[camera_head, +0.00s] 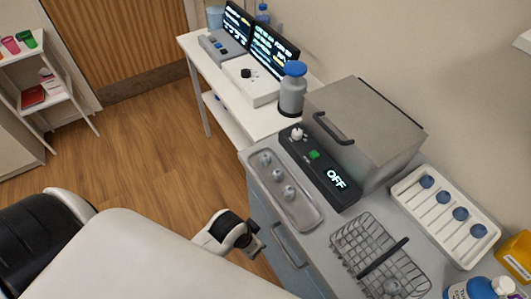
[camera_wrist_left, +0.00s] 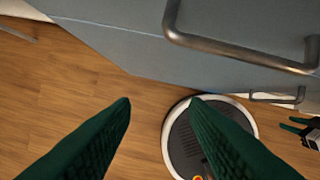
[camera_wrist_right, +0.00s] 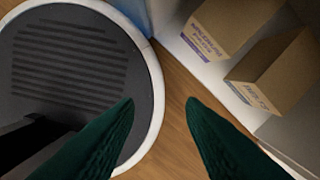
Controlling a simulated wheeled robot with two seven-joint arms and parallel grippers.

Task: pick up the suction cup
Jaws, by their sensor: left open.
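I cannot tell for sure which thing is the suction cup. A metal tray (camera_head: 311,216) on the counter holds several small grey knobbed pieces (camera_head: 278,174) in a row. Another small pale piece (camera_head: 392,287) lies in the wire basket (camera_head: 347,249). My left gripper (camera_head: 257,246) is beside the cabinet front, below the counter edge and apart from these pieces. Its green fingers (camera_wrist_left: 160,100) are spread and empty in the left wrist view. My right gripper (camera_wrist_right: 160,100) is open and empty over the floor; it is not clearly seen in the head view.
A drawer handle (camera_head: 290,247) is near my left gripper and also fills the top of the left wrist view (camera_wrist_left: 235,50). A grey box-shaped device (camera_head: 365,130), a black OFF panel (camera_head: 320,168) and a white rack with blue-topped pieces (camera_head: 425,212) crowd the counter. Cardboard boxes (camera_wrist_right: 275,72) stand on a shelf.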

